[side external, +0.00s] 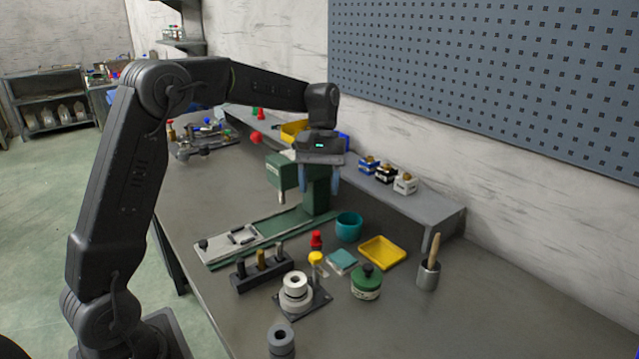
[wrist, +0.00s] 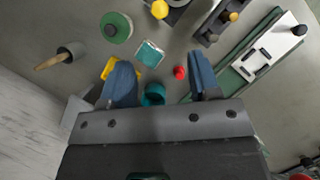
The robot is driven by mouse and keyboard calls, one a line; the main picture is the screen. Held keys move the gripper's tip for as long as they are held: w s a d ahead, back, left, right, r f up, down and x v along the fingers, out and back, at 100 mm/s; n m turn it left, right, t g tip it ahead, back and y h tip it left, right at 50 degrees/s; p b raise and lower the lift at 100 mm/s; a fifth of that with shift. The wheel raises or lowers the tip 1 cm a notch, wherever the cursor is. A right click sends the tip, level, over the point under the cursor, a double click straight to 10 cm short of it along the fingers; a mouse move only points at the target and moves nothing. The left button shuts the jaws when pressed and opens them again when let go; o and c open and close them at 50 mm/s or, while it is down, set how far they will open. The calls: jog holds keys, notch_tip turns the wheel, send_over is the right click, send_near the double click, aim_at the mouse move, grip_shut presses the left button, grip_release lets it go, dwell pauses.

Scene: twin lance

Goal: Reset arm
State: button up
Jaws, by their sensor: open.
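My arm is raised and bent over the workbench. My gripper (side external: 319,180) hangs above the green press (side external: 317,192) and the bench in the side view. In the wrist view my gripper (wrist: 160,82) shows two blue fingers spread wide apart with nothing between them in their grasp. Below it, a teal cup (side external: 348,226) stands on the bench, and a red-topped piece (side external: 316,240) stands to its left. The teal cup also shows between the fingers in the wrist view (wrist: 153,95), with the red piece (wrist: 180,72) near the right finger.
A yellow tray (side external: 382,252), a green-lidded jar (side external: 366,284), a brush pot (side external: 428,274), a black peg block (side external: 262,271) and grey rings (side external: 294,290) crowd the bench front. A raised shelf (side external: 420,208) with small bottles runs along the wall. The right front bench is clear.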

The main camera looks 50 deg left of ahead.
jog(key=s+d+r+m+t+y, duration=0.2)
jog(key=s+d+r+m+t, duration=0.3)
jog(key=s, duration=0.6)
jog(key=s+d+f+m+t, duration=0.1)
jog(key=s+d+m+t, duration=0.1)
jog(key=s, duration=0.3)
jog(key=s+d+f+m+t+y, duration=0.1)
jog(key=s+d+m, duration=0.1)
jog(key=s, duration=0.4)
jog(key=shift+f+t, duration=0.35)
jog(key=shift+t, duration=0.05)
